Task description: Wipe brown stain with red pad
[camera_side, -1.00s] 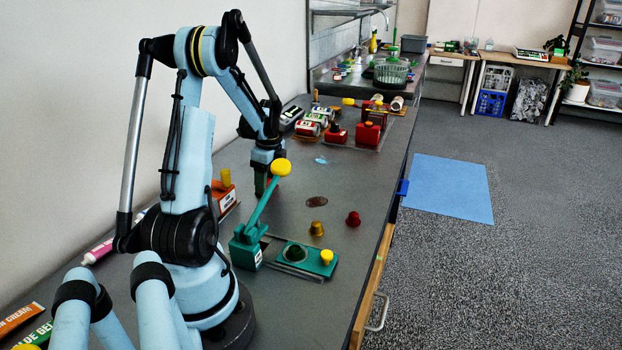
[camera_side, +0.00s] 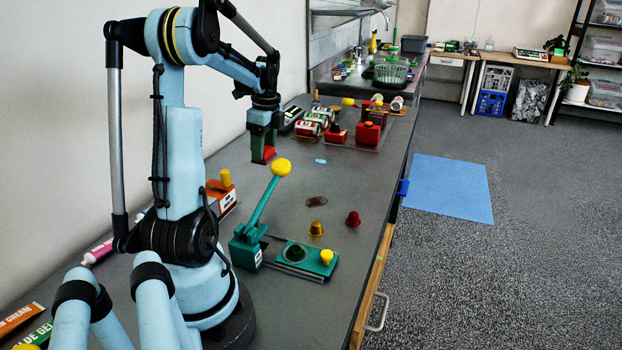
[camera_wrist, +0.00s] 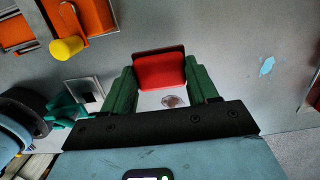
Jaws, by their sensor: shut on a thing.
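The red pad (camera_side: 263,154) is between the fingers of my gripper (camera_side: 264,140), held above the counter. In the wrist view the red pad (camera_wrist: 160,70) sits between the green fingers of my gripper (camera_wrist: 163,85), which is shut on it.
A green lever press (camera_side: 262,222) with a yellow knob stands near the stain. A light blue spot (camera_side: 320,161) lies farther back. An orange box (camera_side: 222,195) is at left.

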